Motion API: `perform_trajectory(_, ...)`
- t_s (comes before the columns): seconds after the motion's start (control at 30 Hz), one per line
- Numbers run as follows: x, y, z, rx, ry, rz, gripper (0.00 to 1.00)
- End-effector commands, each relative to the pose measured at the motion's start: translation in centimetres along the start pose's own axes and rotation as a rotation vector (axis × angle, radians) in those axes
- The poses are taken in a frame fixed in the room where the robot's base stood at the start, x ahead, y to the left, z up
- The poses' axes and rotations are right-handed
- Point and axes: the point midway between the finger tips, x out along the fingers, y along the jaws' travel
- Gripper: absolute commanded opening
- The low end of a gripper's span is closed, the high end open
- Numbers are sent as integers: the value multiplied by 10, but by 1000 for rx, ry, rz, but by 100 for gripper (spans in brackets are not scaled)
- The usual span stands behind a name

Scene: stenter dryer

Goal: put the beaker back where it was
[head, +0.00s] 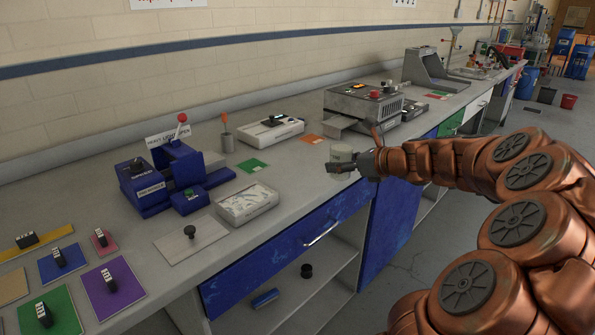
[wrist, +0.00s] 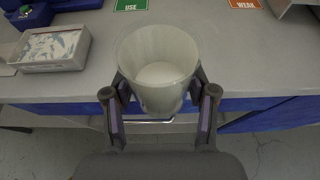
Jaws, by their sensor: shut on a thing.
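The beaker (wrist: 160,62) is a pale, translucent cup, upright between the two fingers in the wrist view. It also shows in the head view as a small pale cup (head: 342,153). My gripper (wrist: 160,95) is shut on it, with one finger on each side. The beaker is at the front edge of the grey bench (head: 185,247); whether its base touches the top cannot be told. A green card marked USE (wrist: 131,5) and an orange card marked WEAK (wrist: 243,3) lie on the bench behind it.
A tray with a patterned sheet (head: 247,203) and a blue device (head: 165,180) stand left of the beaker. A grey machine (head: 362,103) stands behind it to the right. Blue drawers and doors (head: 285,258) front the bench.

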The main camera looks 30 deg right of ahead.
Motion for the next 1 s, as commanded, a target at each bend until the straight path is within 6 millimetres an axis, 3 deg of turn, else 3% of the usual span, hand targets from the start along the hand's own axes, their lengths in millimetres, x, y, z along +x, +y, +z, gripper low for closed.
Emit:
perform_trajectory(0.7, 131, 4, 38, 0, 3, 5, 15)
perform_trajectory(1.0, 152, 3, 44, 1, 0, 1, 15)
